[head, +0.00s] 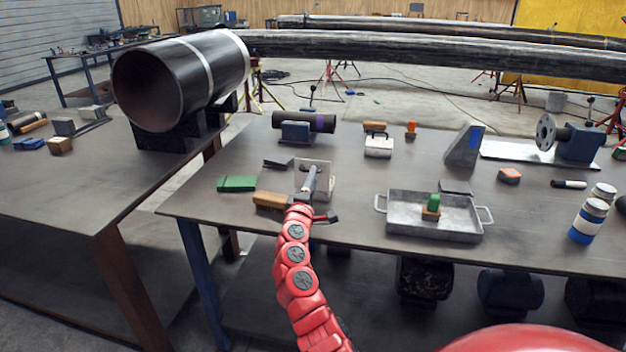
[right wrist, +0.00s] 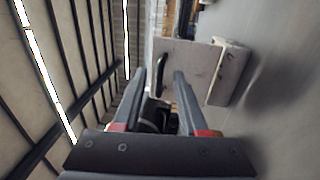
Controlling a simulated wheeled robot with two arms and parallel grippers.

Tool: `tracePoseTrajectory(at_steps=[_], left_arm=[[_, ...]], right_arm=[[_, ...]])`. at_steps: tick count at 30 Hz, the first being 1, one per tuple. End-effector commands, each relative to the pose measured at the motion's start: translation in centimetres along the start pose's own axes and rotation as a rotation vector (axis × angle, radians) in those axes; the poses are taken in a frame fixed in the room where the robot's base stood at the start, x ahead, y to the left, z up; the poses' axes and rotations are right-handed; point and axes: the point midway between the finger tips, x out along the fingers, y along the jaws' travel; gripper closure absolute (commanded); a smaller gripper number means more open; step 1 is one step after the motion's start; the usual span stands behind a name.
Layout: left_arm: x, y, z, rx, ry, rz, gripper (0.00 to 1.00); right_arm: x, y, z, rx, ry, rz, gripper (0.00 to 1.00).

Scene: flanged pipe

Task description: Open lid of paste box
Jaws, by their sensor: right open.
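The paste box (head: 325,192) is a small pale grey box near the left part of the front table. Its lid (head: 316,163) seems to stand raised at the back of the box. In the right wrist view the lid (right wrist: 203,66) shows as a flat plate with a black loop handle (right wrist: 160,76), beside the box body (right wrist: 230,76). My right gripper (head: 309,178) is at the box, partly hiding it. In the right wrist view its fingers (right wrist: 171,66) are apart, with the handle between or just beyond the tips; contact cannot be told. My left gripper is not in view.
A wooden brush (head: 270,200) and a green box (head: 237,184) lie left of the paste box. A metal tray (head: 390,222) stands to the right. A white box with a dark handle (head: 378,147) and a dark cylinder (head: 320,122) are behind.

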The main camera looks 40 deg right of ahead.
Motion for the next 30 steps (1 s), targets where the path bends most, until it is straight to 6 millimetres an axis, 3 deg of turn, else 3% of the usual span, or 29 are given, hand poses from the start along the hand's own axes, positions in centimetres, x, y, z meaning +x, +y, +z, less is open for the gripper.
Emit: tracePoseTrajectory(at_steps=[5,21,30], left_arm=[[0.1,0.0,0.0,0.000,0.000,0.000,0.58],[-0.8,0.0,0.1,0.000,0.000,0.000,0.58],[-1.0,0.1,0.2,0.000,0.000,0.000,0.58]], right_arm=[[-2.8,-0.1,-0.1,-0.003,0.006,0.000,0.58],[-14.6,-0.3,-0.1,-0.004,0.008,-0.002,0.58],[-16.6,-0.1,0.0,-0.002,0.002,-0.002,0.58]])
